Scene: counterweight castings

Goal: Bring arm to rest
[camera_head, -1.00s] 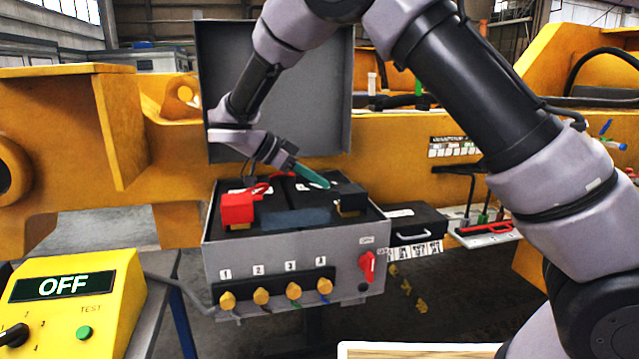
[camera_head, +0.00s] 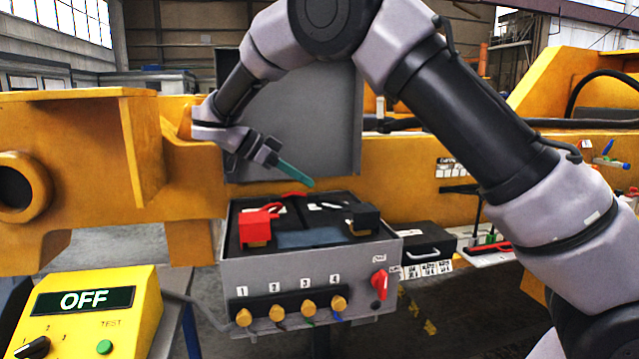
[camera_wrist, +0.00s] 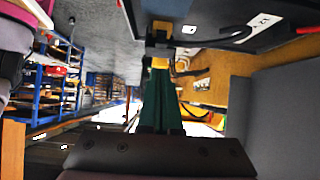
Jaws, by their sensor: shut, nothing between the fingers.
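My gripper (camera_head: 310,184) hangs over the back part of the open grey control box (camera_head: 315,262). Its green fingers are together, with nothing between them, and point down to the right. In the wrist view the closed fingers (camera_wrist: 163,90) point towards a black block with a yellow part (camera_wrist: 160,52). My arm arches high across the head view and comes down in front of the box's raised lid (camera_head: 310,125). A red block (camera_head: 256,228) and a black block (camera_head: 363,216) sit on top of the box.
A yellow tester (camera_head: 90,315) reading OFF stands at the lower left. A black case (camera_head: 430,248) lies right of the box, beside a tray with a red-handled tool (camera_head: 492,250). A large yellow casting (camera_head: 90,150) spans the back.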

